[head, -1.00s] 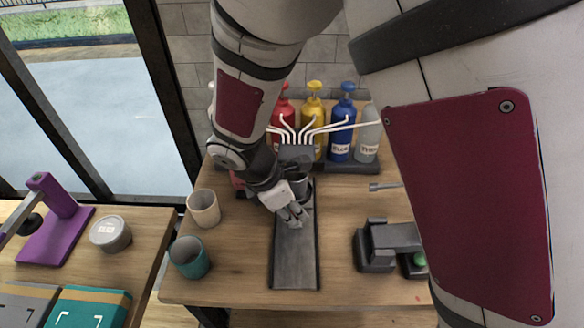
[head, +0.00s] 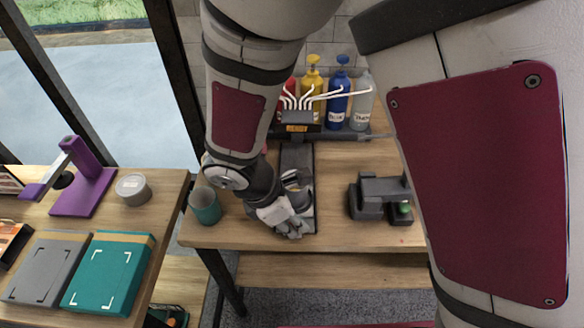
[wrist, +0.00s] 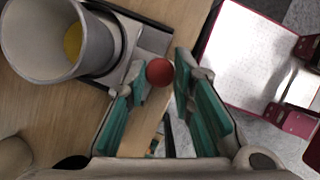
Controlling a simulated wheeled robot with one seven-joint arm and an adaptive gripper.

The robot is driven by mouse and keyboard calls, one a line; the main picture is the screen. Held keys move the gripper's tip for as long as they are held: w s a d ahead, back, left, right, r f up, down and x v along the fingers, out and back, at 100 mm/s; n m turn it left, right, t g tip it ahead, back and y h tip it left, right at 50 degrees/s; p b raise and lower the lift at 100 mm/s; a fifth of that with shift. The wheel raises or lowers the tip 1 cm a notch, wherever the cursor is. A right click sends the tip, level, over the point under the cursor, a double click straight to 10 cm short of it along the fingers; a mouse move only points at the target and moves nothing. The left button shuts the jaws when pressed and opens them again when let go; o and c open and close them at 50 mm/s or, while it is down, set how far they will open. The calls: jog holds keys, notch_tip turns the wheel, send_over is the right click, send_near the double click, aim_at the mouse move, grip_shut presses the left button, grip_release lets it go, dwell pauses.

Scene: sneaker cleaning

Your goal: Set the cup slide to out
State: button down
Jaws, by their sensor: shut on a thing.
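The cup slide is a dark grey track (head: 297,158) running from below the dispenser nozzles toward the table's front edge. A grey cup (wrist: 50,40) with yellow at its bottom stands in the slide's holder (wrist: 130,62); in the head view the cup (head: 291,179) is partly hidden by my arm. The holder is at the track's front end, away from the nozzles. A red round knob (wrist: 160,72) is beside the holder. My gripper (wrist: 159,82) is shut on the knob, with a teal finger on each side. In the head view my gripper (head: 298,224) is near the front edge.
The dispenser (head: 298,116) with red, yellow, blue and clear bottles stands at the back. A teal cup (head: 205,206) is left of my arm. A dark grey device (head: 375,197) stands right of the track. Bare table lies between.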

jog(key=shift+s, duration=0.3)
jog(key=c, duration=1.4)
grip_release()
jog(key=shift+a+r, duration=0.15)
jog(key=shift+r, duration=0.1)
jog(key=v, duration=1.1)
jog(key=shift+r, duration=0.2)
